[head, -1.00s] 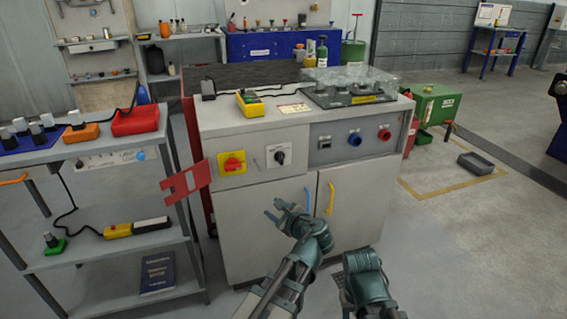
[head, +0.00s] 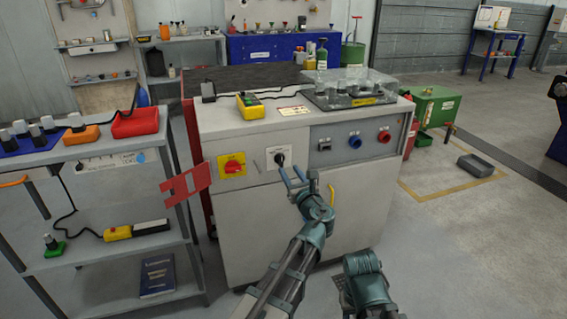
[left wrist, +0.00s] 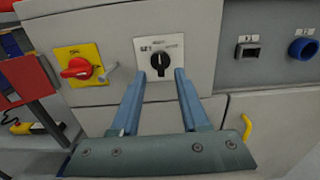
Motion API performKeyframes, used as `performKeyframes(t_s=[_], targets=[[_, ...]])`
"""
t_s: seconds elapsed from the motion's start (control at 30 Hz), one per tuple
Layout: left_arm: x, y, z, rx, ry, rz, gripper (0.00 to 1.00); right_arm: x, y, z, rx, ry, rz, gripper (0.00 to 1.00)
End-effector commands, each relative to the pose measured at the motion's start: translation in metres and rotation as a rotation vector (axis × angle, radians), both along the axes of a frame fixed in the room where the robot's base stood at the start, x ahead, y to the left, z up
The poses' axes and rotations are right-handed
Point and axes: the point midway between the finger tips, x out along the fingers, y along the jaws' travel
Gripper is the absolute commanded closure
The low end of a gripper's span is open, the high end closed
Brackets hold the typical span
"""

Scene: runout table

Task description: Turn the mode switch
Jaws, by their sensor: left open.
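The mode switch (left wrist: 161,62) is a black rotary knob on a white square plate, on the cabinet's front panel. In the left wrist view its knob stands upright, just beyond and between my fingertips. In the head view the switch (head: 280,158) shows just above my left gripper (head: 292,176), which partly covers its plate. My left gripper (left wrist: 160,75) is open, with its two blue fingers pointing at the switch and nothing between them. I cannot tell how small the gap to the knob is. My right arm shows low in the head view, but its fingertips cannot be made out.
A red rotary switch on a yellow plate (left wrist: 79,66) sits left of the mode switch, with a small pin between them. A blue round control (head: 354,142) and a red one (head: 384,136) sit to the right. A yellow door handle (left wrist: 247,127) is below right.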

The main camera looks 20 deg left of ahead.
Motion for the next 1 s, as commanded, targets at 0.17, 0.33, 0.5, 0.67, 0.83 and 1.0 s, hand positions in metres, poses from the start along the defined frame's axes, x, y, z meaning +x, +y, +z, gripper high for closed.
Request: performKeyframes(t_s=[0.17,0.33,0.5,0.67,0.83,1.0], targets=[[0.031,0.019,0.000,-0.001,-0.001,0.002,0.55,0.000,0.000,0.000,0.000,0.000,0.000,0.50],[0.047,0.031,0.000,-0.001,-0.001,0.001,0.55,0.000,0.000,0.000,0.000,0.000,0.000,0.50],[0.054,0.036,0.000,-0.001,-0.001,0.001,0.55,0.000,0.000,0.000,0.000,0.000,0.000,0.50],[0.055,0.037,0.000,-0.001,-0.001,0.000,0.55,0.000,0.000,0.000,0.000,0.000,0.000,0.50],[0.054,0.037,0.000,-0.001,-0.001,0.000,0.57,0.000,0.000,0.000,0.000,0.000,0.000,0.50],[0.054,0.037,0.000,-0.001,-0.001,0.000,0.88,0.000,0.000,0.000,0.000,0.000,0.000,0.50]])
